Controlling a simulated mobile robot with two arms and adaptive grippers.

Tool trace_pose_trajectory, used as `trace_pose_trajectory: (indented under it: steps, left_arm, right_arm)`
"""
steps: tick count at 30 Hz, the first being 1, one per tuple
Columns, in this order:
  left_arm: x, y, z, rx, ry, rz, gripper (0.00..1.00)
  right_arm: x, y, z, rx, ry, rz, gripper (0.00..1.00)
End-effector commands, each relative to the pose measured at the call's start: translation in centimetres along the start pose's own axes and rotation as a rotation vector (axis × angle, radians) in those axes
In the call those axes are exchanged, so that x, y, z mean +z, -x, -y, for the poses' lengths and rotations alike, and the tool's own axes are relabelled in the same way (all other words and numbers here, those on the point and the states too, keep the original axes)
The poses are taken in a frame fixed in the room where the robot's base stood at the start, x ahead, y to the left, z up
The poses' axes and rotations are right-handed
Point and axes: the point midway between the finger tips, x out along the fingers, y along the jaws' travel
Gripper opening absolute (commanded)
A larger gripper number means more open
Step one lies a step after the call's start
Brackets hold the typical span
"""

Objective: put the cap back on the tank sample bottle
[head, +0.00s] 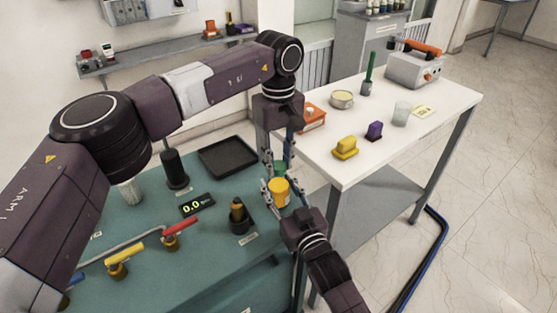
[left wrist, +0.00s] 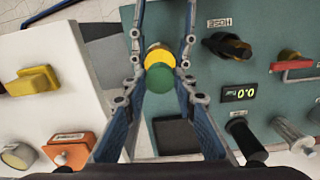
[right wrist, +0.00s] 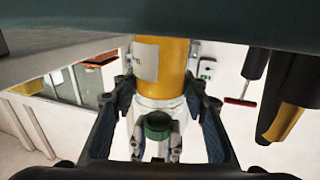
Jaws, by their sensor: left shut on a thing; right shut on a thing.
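The tank sample bottle is yellow (head: 279,187) and appears upright near the right edge of the green bench. My right gripper (head: 277,196) is shut around it; the right wrist view shows its yellow body (right wrist: 176,65) with a white label between my fingers. The cap is green (head: 280,165), and my left gripper (head: 287,158) is shut on it just above the bottle. In the left wrist view the cap (left wrist: 160,79) overlaps the yellow bottle (left wrist: 157,56). Whether cap and bottle touch is unclear.
A black tray (head: 228,157), a pressure display (head: 198,205), a hose valve (head: 239,215) and a red-handled valve (head: 174,234) are on the green bench (head: 150,200).

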Motion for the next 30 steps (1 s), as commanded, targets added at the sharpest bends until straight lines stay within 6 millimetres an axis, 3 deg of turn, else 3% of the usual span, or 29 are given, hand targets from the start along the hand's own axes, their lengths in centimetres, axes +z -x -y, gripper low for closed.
trace_pose_trajectory:
  steps: [3, 4, 9, 19, 30]
  left_arm:
    - [-0.1, 0.0, 0.0, 0.002, 0.011, -0.004, 0.00]
    - [-0.1, 0.0, 0.0, 0.002, 0.011, -0.004, 0.26]
    - [-0.1, 0.0, 0.0, 0.002, 0.012, -0.003, 0.43]
    - [-0.1, 0.4, 0.0, 0.001, 0.012, -0.002, 0.43]
    - [0.0, 4.5, 0.0, 0.001, 0.012, -0.001, 0.43]
  right_arm:
    - [0.1, 0.0, 0.1, -0.001, 0.001, 0.001, 0.00]
    - [0.1, 0.0, 0.1, -0.001, 0.001, 0.001, 0.00]
    - [0.1, 0.0, 0.1, -0.001, 0.001, 0.001, 0.00]
    - [0.1, 0.0, 0.0, 0.000, 0.000, 0.002, 0.00]
    - [0.1, 0.0, 0.0, 0.000, 0.000, 0.002, 0.00]
